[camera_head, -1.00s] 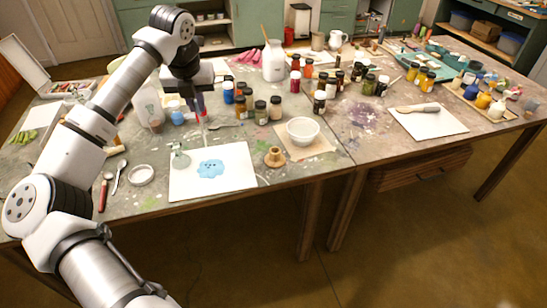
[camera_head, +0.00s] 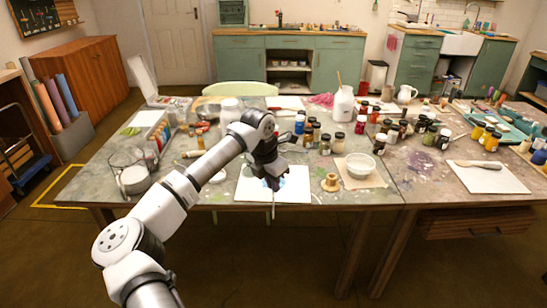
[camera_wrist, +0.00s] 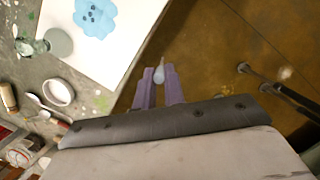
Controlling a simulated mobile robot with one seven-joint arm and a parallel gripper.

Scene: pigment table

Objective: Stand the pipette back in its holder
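My gripper (camera_head: 272,186) is in front of the white sheet with the blue painting, near the table's front edge. In the wrist view its two purple fingers (camera_wrist: 159,90) are close together around the pale pipette (camera_wrist: 159,73). In the head view the thin pipette (camera_head: 273,209) hangs below the gripper, roughly upright. A small round wooden stand (camera_head: 331,183), which looks like the holder, is on the table to the right of the gripper, apart from it. Its opening is too small to make out. The wrist view does not show the stand.
The white sheet (camera_head: 297,190) lies behind the gripper. A white bowl (camera_head: 360,167) stands right of the wooden stand. Several paint jars (camera_head: 325,145) stand behind. In the wrist view, a glass bottle (camera_wrist: 57,43) and a white ring-shaped dish (camera_wrist: 59,92) are at left.

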